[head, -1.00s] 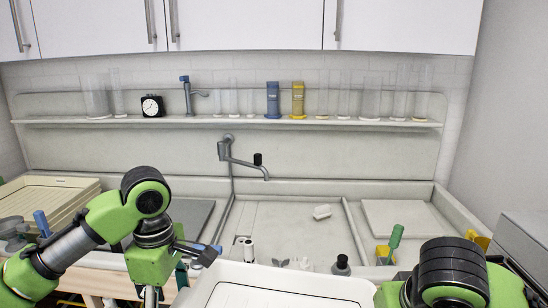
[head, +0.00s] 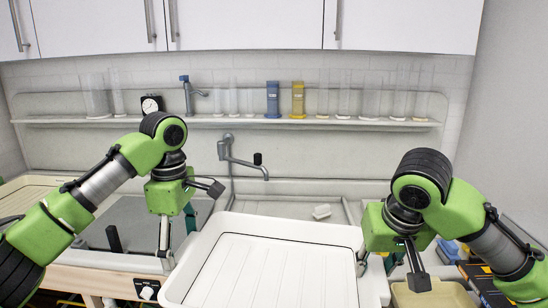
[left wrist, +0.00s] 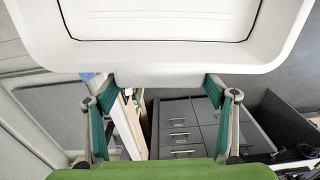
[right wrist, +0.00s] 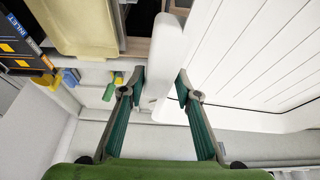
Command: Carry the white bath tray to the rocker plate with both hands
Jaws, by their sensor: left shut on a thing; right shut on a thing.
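The white bath tray (head: 275,262), shallow with a ribbed floor, is held up in front of the sink in the head view, its near side cut off by the frame. My left gripper (left wrist: 160,82) is shut on the tray's left side; the left wrist view shows the rim (left wrist: 160,65) at its fingertips. My right gripper (right wrist: 162,76) is shut on the tray's right rim (right wrist: 168,55), which stands between the fingers. I cannot pick out the rocker plate for sure; a flat dark grey surface (head: 135,222) lies left of the tray behind my left arm.
The sink (head: 300,209) and a tap (head: 245,160) are behind the tray. A shelf (head: 240,119) holds clear cylinders, a timer (head: 151,104) and bottles. Cream trays (head: 35,190) stand at left. A beige container (head: 435,295) is close below my right arm. Grey drawers (left wrist: 180,125) show below.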

